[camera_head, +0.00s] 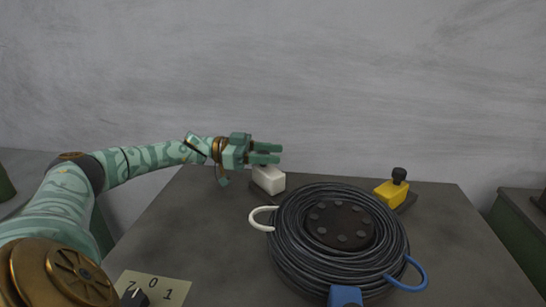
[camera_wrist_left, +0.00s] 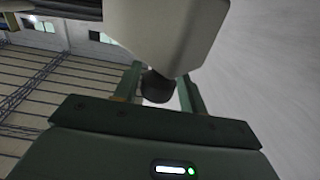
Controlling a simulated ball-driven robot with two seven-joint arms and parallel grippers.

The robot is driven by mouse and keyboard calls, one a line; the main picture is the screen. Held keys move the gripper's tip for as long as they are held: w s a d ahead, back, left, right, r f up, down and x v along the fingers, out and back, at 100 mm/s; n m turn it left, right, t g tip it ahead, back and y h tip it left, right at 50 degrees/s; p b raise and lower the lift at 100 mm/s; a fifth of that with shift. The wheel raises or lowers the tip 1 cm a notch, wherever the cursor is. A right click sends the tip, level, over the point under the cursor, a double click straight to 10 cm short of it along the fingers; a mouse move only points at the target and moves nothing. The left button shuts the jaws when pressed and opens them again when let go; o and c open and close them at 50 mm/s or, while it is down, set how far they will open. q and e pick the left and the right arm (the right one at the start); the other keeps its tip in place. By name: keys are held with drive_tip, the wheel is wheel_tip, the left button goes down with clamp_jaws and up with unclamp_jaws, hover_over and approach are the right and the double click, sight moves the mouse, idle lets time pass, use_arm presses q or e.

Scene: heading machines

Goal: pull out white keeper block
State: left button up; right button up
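The white keeper block (camera_head: 269,180) sits at the back of the dark table, left of a large cable coil. My left gripper (camera_head: 276,153) is just above it, reaching in from the left, with its two fingers apart. In the left wrist view, the white block (camera_wrist_left: 170,28) fills the top, and its dark knob (camera_wrist_left: 157,86) shows between the fingers of my left gripper (camera_wrist_left: 160,78). A gap shows beside the knob, so the fingers look open around it. The knob is hidden in the head view. My right gripper is not in view.
The black cable coil (camera_head: 290,240) has a white hook (camera_head: 262,218) at its left and a blue hook (camera_head: 415,276) at its right. A yellow block (camera_head: 390,194) with a black knob stands behind it at the right. A number plate (camera_head: 152,289) lies at front left.

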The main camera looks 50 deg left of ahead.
use_arm(q)
drive_tip(key=shift+o, duration=0.2)
drive_tip(key=shift+a, duration=0.1)
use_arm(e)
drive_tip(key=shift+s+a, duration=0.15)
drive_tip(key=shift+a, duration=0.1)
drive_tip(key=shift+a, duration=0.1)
use_arm(q)
drive_tip(key=shift+s+a, duration=0.25)
drive_tip(key=v, duration=1.5)
drive_tip(key=shift+s+a, duration=0.2)
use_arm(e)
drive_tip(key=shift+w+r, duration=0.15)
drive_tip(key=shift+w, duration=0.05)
use_arm(q)
drive_tip(key=shift+f, duration=0.1)
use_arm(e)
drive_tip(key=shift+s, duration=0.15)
